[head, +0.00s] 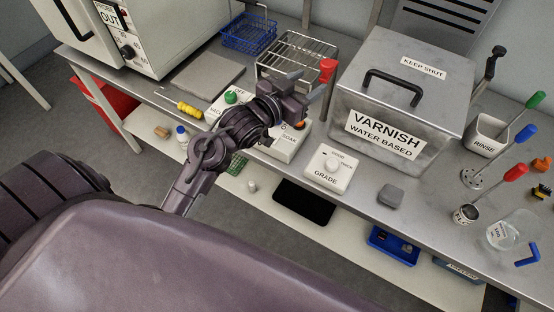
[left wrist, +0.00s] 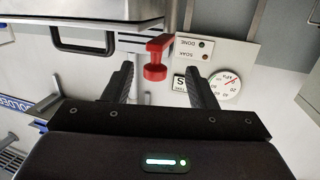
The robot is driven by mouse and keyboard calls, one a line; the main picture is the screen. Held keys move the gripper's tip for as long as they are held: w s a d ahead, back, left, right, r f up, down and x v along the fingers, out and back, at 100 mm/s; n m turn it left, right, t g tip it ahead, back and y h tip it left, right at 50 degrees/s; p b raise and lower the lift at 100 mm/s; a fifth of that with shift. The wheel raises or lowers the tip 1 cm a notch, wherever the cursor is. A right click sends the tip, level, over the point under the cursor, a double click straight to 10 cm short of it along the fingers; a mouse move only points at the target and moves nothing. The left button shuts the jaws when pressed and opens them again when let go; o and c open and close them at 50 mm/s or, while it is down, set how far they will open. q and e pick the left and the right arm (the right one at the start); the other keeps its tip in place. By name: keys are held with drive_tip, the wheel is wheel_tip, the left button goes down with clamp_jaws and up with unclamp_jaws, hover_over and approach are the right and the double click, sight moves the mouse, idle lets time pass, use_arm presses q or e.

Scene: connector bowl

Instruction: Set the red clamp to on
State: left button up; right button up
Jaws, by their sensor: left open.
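The red clamp (head: 328,68) stands between the wire rack and the lidded metal box in the head view. In the left wrist view the red clamp (left wrist: 157,58) has a bar and a round knob, and shows between my left gripper's fingertips. My left gripper (head: 308,87) is open and empty, reaching in from the left just in front of the clamp in the head view. In the left wrist view the fingers of the left gripper (left wrist: 160,70) stand apart on both sides of the knob; I cannot tell whether either touches it. My right gripper is not in view.
The metal box (head: 430,92) labelled varnish stands right of the clamp, the wire rack (head: 297,47) behind left. Below my left arm are a SOAK control box (head: 287,147) and a GRADE dial box (head: 330,168). Rods and cups crowd the right; a gauge (left wrist: 225,84) shows in the left wrist view.

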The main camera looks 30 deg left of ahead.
use_arm(q)
drive_tip(key=s+f+g+y, duration=0.2)
drive_tip(key=s+f+g, duration=0.2)
drive_tip(key=s+f, duration=0.2)
drive_tip(key=s+f+n+g+y, duration=0.1)
drive_tip(key=s+f+g, duration=0.4)
drive_tip(key=f, duration=0.6)
drive_tip(key=shift+s+g+y+b, duration=0.3)
drive_tip(key=shift+s+y+b, duration=0.1)
drive_tip(key=shift+s, duration=0.55)
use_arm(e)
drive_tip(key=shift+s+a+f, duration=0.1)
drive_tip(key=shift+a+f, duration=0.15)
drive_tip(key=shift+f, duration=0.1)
